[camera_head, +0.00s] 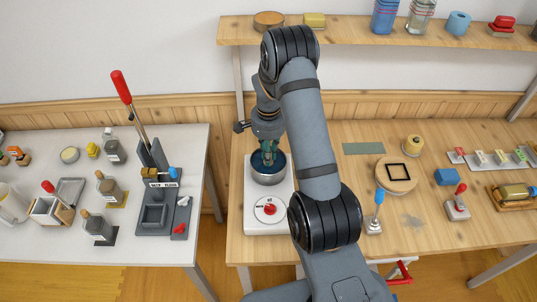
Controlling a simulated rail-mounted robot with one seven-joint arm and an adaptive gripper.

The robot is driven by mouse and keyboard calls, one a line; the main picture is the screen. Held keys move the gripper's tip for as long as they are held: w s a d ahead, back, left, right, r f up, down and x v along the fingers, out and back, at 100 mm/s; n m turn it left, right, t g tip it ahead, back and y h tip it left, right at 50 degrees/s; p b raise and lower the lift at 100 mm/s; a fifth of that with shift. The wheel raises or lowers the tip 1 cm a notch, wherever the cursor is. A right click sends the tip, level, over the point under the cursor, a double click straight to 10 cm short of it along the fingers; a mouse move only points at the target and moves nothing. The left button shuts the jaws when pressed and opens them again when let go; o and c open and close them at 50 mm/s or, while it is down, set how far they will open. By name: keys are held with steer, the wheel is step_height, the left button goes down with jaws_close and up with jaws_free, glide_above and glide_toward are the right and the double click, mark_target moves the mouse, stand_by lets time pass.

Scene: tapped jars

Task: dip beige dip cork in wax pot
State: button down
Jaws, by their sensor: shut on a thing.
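The wax pot (269,179) is a round metal pot with dark blue-green contents, standing on a white heater base with a red dial. My gripper (268,157) points down into the mouth of the pot, with its fingertips at or just above the contents. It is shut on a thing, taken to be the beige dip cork. The cork itself is too small or hidden between the fingers and the pot rim. I cannot tell whether it touches the wax.
A white table at left holds several stoppered jars (108,190) and a grey lever press (154,215). A shelf (345,38) runs above.

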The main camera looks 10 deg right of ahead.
steer(key=shift+f+b, duration=0.45)
steer(key=shift+f, duration=0.1)
steer(key=shift+b, duration=0.4)
stand_by(1.5)
steer(key=shift+r, duration=0.3)
stand_by(1.9)
steer(key=shift+r+p, duration=1.55)
steer(key=shift+r, duration=0.7)
stand_by(0.8)
